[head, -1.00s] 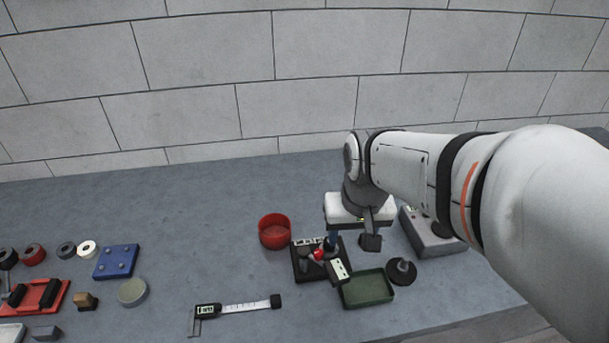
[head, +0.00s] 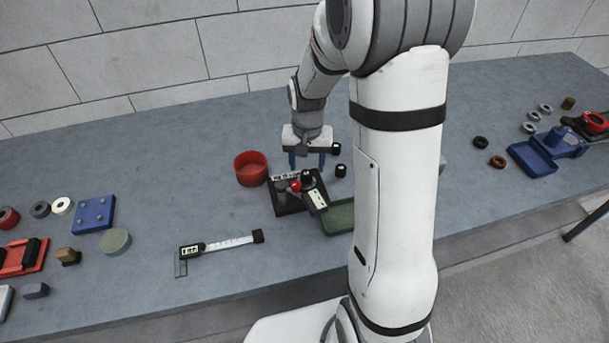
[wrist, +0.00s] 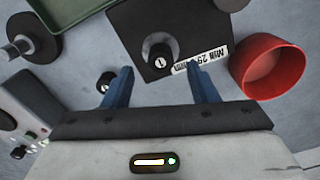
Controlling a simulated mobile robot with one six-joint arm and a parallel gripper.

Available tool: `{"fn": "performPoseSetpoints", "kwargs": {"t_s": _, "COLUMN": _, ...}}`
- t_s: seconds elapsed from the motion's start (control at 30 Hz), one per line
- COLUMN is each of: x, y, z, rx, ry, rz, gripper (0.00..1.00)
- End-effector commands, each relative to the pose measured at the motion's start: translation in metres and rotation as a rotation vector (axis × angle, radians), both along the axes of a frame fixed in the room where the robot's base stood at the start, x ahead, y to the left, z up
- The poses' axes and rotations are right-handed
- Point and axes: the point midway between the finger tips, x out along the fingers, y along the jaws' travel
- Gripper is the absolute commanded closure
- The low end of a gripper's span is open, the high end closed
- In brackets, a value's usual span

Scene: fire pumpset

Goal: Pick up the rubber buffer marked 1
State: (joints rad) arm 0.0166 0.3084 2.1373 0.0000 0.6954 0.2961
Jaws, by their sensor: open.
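A black cylinder with a pale round mark that looks like a 1 (wrist: 160,60) shows over the black stand (wrist: 185,30) in the wrist view, ahead of the space between my fingers. In the head view a black top (head: 307,177) by the gauge seems to be the same thing; its mark is unreadable there. My gripper (wrist: 162,86) has two blue fingers, spread and empty, and hangs just behind the stand in the head view (head: 307,160). A second small black piece (wrist: 105,82) is by the left finger, and a third (wrist: 18,152) lies further left; their marks are unclear.
A red bowl (head: 251,168) stands left of the stand. A green tray (head: 340,217) is in front, partly hidden by my arm. A caliper (head: 222,244) lies front left. A grey box (wrist: 25,115) is left in the wrist view. Bare bench lies behind the bowl.

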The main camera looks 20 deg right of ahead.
Motion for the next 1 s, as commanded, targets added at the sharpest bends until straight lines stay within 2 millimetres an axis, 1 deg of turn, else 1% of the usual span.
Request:
{"fn": "performPoseSetpoints", "kwargs": {"t_s": 0.03, "x": -0.001, "y": 0.001, "z": -0.009, "rx": 0.000, "ry": 0.005, "rz": 0.001, "gripper": 0.47}}
{"fn": "performPoseSetpoints", "kwargs": {"t_s": 0.1, "x": -0.002, "y": 0.001, "z": -0.020, "rx": 0.000, "ry": 0.005, "rz": 0.000, "gripper": 0.47}}
{"fn": "performPoseSetpoints", "kwargs": {"t_s": 0.2, "x": -0.001, "y": 0.001, "z": -0.031, "rx": 0.000, "ry": 0.004, "rz": 0.000, "gripper": 0.47}}
{"fn": "performPoseSetpoints", "kwargs": {"t_s": 0.3, "x": -0.001, "y": 0.001, "z": -0.036, "rx": 0.000, "ry": 0.001, "rz": 0.000, "gripper": 0.47}}
{"fn": "performPoseSetpoints", "kwargs": {"t_s": 0.5, "x": -0.001, "y": 0.001, "z": -0.036, "rx": 0.000, "ry": 0.000, "rz": 0.000, "gripper": 0.47}}
{"fn": "performPoseSetpoints", "kwargs": {"t_s": 1.0, "x": -0.001, "y": 0.000, "z": -0.036, "rx": 0.000, "ry": 0.000, "rz": -0.001, "gripper": 0.88}}
